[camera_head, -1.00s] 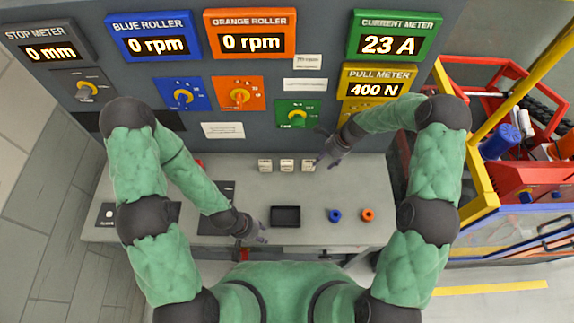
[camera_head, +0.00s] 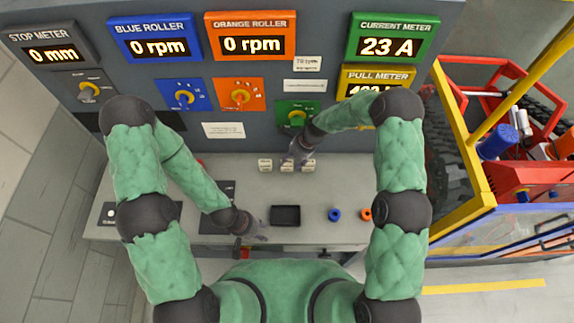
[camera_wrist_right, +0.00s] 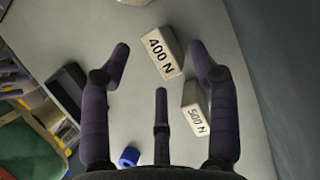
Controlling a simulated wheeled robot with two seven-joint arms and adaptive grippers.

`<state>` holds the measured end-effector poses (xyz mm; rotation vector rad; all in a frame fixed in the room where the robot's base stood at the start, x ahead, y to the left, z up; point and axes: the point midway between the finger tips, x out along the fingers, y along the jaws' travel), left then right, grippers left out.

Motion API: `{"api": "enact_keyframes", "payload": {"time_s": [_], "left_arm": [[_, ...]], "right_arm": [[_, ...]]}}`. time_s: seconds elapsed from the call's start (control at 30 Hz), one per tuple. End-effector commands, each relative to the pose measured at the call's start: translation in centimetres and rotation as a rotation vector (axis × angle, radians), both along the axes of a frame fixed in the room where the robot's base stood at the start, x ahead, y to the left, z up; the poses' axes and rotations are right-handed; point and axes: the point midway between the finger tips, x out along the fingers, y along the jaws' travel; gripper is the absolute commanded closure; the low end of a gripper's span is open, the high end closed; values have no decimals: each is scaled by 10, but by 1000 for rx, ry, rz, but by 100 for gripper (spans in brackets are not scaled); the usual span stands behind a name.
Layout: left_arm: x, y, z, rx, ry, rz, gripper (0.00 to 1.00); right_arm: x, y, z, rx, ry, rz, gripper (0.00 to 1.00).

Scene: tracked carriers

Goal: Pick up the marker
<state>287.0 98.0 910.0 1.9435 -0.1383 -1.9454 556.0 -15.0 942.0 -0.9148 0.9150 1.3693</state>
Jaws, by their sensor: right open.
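Small white marker blocks stand in a row at the back of the grey table. In the right wrist view one reads 400 N (camera_wrist_right: 163,53) and another reads 500 N (camera_wrist_right: 195,107). The leftmost block (camera_head: 265,165) shows in the head view. My right gripper (camera_head: 300,155) is over the row and hides part of the middle block. In the right wrist view its fingers (camera_wrist_right: 158,60) are spread, with the 400 N block between the tips, not gripped. My left gripper (camera_head: 255,232) hangs near the table's front edge; its fingers are too small to read.
A black tray (camera_head: 286,215), a blue ring (camera_head: 334,214) and an orange ring (camera_head: 365,214) lie on the table. Behind stands a grey panel with dials and meters; the pull meter (camera_head: 376,82) is partly hidden by my arm. A yellow-framed cart (camera_head: 470,215) is at right.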

Motion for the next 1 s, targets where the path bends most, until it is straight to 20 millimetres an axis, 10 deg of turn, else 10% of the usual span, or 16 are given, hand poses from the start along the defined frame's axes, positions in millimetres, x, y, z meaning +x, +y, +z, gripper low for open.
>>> {"api": "enact_keyframes", "payload": {"time_s": [0.63,0.83,1.0], "left_arm": [[0,0,2,0,0,0,60],[0,0,2,0,0,0,60],[0,0,2,0,0,0,60]], "right_arm": [[0,16,-40,0,0,0,39],[0,16,-40,0,1,0,96],[0,16,-40,0,0,0,100]]}}
